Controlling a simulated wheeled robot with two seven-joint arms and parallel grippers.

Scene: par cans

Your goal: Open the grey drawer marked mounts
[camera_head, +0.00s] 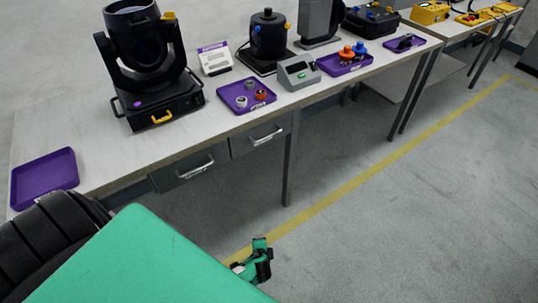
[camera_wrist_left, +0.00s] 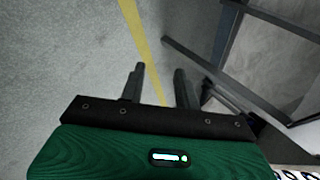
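Two grey drawers sit side by side under the long bench, a left drawer (camera_head: 183,174) and a right drawer (camera_head: 258,137). Each has a pale bar handle, and both look shut. I cannot read a marking on either, so I cannot tell which is marked mounts. My left gripper (camera_head: 259,264) is low over the floor, in front of the bench and apart from both drawers. In the left wrist view its two dark fingers (camera_wrist_left: 159,82) are spread with nothing between them. My right gripper is not in view.
On the bench (camera_head: 120,150) stand a black moving-head light (camera_head: 145,60), a purple tray with small parts (camera_head: 232,100), an empty purple tray (camera_head: 45,178) and a grey meter (camera_head: 298,72). A bench leg (camera_head: 290,165) stands right of the drawers. The floor in front is clear.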

